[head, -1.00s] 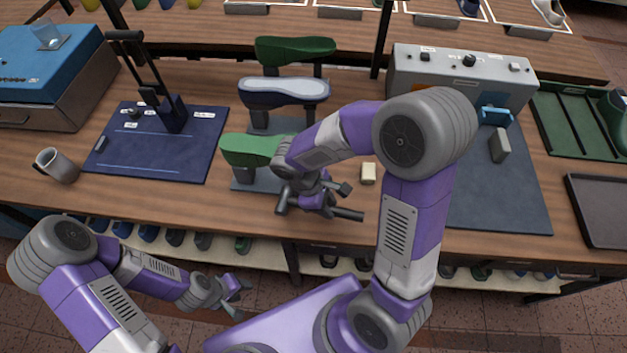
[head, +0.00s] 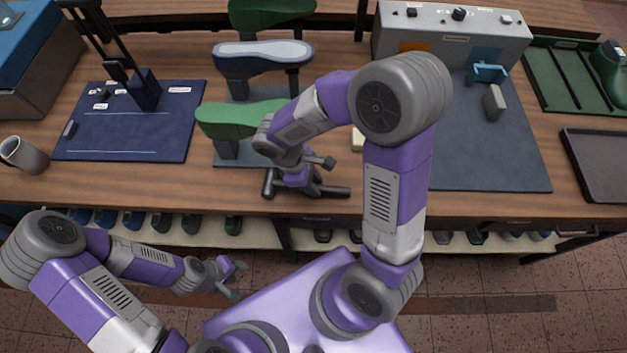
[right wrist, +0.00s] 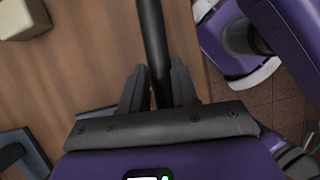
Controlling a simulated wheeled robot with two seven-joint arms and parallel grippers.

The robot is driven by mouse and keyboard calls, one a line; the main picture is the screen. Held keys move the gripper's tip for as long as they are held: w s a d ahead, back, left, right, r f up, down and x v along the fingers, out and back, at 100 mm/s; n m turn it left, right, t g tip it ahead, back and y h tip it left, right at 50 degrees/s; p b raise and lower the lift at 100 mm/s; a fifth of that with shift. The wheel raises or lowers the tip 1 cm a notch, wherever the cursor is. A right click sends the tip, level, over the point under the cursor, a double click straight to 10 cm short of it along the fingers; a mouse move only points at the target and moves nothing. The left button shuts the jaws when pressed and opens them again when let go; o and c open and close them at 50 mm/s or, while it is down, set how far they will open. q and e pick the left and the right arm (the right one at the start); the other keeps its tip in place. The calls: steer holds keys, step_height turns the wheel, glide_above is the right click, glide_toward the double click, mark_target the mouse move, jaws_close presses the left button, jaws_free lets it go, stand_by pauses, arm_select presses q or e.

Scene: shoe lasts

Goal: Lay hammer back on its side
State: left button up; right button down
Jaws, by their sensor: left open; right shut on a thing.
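The hammer is dark, with its handle (head: 330,191) pointing right and its thick end (head: 268,183) at the left, near the table's front edge. My right gripper (head: 298,184) is shut on it from above. In the right wrist view the dark handle (right wrist: 152,40) runs up the picture between the two fingers of my right gripper (right wrist: 158,85). The handle looks about level; I cannot tell whether it touches the table. The hammer's middle is hidden by the gripper. My left gripper (head: 234,280) is open and empty, off the front of the table.
Green and white-topped lasts (head: 240,118) stand on a grey base left of my right forearm. A small cream block (head: 357,141) is just behind the hammer. A dark blue mat (head: 130,145) and a mug (head: 24,155) lie further left. A grey mat (head: 490,160) lies right.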

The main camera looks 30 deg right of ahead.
steer(key=shift+f, duration=0.45)
steer(key=c, duration=0.8)
jaws_free()
steer(key=p+v, duration=0.2)
steer(key=v, duration=0.5)
steer(key=shift+a+r, duration=0.15)
steer(key=shift+r, duration=0.15)
steer(key=shift+f, duration=0.1)
